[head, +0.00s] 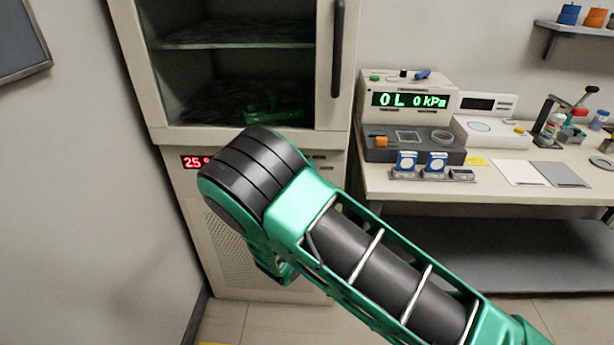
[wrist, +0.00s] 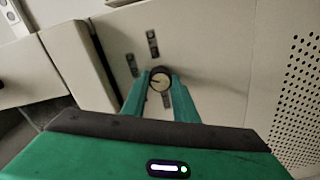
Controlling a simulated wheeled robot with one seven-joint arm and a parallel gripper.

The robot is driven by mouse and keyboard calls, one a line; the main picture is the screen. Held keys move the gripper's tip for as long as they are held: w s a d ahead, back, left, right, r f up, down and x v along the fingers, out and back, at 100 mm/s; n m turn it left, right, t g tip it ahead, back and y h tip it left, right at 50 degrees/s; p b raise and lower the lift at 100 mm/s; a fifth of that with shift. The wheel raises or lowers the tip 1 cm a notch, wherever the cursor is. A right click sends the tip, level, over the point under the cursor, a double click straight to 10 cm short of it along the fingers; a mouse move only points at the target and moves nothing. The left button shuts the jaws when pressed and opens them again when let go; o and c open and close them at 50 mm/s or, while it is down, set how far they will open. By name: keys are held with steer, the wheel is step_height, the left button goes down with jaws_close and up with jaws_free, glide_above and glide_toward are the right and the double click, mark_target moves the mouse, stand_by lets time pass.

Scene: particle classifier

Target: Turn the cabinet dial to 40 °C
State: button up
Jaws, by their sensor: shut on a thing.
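The cabinet (head: 228,200) stands at the left of the head view, with shelves behind its glass door. Its red display (head: 194,162) reads 25, with the rest of the reading cut off by my arm. The dial (wrist: 160,80) shows in the wrist view as a round dark-rimmed knob with a pale face and a dark pointer mark. My gripper (wrist: 160,88) has its two green fingers on either side of the dial, shut on it. In the head view my arm hides the dial and the gripper.
Small dark label plates (wrist: 152,42) sit around the dial on the panel. A perforated vent (wrist: 300,95) is at the right of the wrist view. The bench (head: 480,190) with instruments stands right of the cabinet. A wall (head: 110,200) is close on the left.

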steer(key=shift+s+d+f, duration=0.1)
steer(key=shift+f, duration=0.2)
steer(key=o, duration=1.1)
steer(key=shift+c, duration=0.2)
steer(key=shift+r, duration=0.15)
steer(key=s, duration=1)
steer(key=shift+s+a, duration=0.2)
steer(key=shift+s, duration=0.1)
